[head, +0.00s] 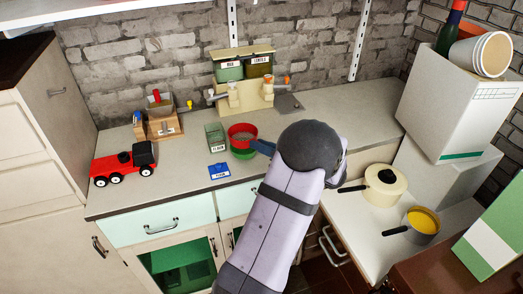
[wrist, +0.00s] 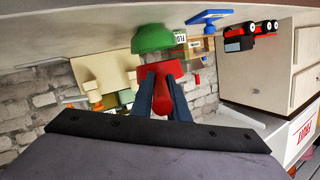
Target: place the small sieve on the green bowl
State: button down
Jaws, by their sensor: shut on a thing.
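The small red sieve (head: 242,131) is over the green bowl (head: 243,153) on the counter. In the wrist view, which looks upside down, the red sieve (wrist: 160,72) is against or just above the green bowl (wrist: 152,38); I cannot tell if they touch. My gripper (wrist: 162,102) has its two dark blue fingers closed on the sieve's red handle. In the head view my gripper (head: 262,146) reaches in from the right, partly hidden behind my arm.
A green-grey labelled box (head: 215,137) and a blue label card (head: 219,171) lie close left of the bowl. A dispenser stand (head: 243,85) is behind. A red truck (head: 124,163) is far left. A cream pot (head: 384,187) sits on the lower right surface.

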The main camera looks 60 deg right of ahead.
jog(key=shift+f, duration=1.1)
jog(key=shift+f, duration=0.25)
jog(key=c, duration=1.7)
grip_release()
jog(key=shift+r, duration=0.1)
jog(key=shift+r, duration=0.15)
jog(key=shift+s, duration=0.35)
jog(key=shift+b+v, duration=0.9)
jog(key=shift+v, duration=2.55)
jog(key=shift+w, duration=0.1)
